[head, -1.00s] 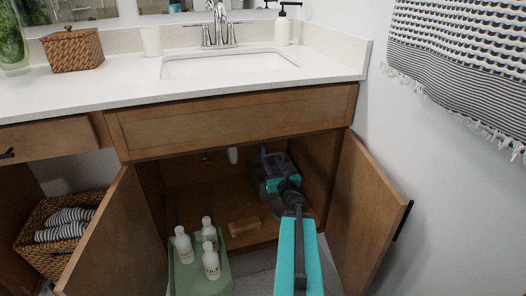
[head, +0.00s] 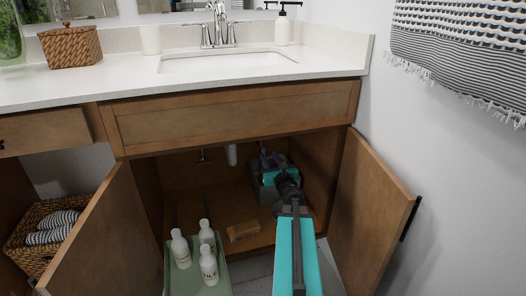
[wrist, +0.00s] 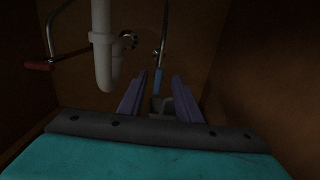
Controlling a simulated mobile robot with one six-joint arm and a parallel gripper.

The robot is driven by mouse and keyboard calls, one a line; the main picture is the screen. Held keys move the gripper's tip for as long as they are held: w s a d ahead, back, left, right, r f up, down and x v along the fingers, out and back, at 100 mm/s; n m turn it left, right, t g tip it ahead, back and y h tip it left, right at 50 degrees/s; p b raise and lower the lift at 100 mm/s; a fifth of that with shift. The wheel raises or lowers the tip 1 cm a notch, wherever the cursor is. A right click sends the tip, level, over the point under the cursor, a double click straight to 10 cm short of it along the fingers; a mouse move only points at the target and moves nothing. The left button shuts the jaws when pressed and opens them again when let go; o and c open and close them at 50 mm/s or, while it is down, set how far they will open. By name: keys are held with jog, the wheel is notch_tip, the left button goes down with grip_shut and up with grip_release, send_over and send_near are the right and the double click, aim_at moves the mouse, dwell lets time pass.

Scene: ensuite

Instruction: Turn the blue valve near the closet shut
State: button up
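The blue valve handle (wrist: 157,80) shows in the wrist view on a thin metal pipe at the back of the sink cabinet. It lies in line with the gap between the two purple fingers of my gripper (wrist: 160,88). The fingers are apart, and I see no grip on the handle; whether they touch it I cannot tell. In the head view my gripper (head: 266,158) is inside the cabinet at the right, and the blue valve cannot be made out there.
A white drain pipe (wrist: 104,48) hangs left of my fingers, with a red valve handle (wrist: 39,65) further left. Cabinet doors stand open on both sides.

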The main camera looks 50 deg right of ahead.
aim_at(264, 149)
jog(key=shift+b+x, duration=0.9)
jog(key=shift+x, duration=3.45)
jog(key=shift+c, duration=0.4)
grip_shut()
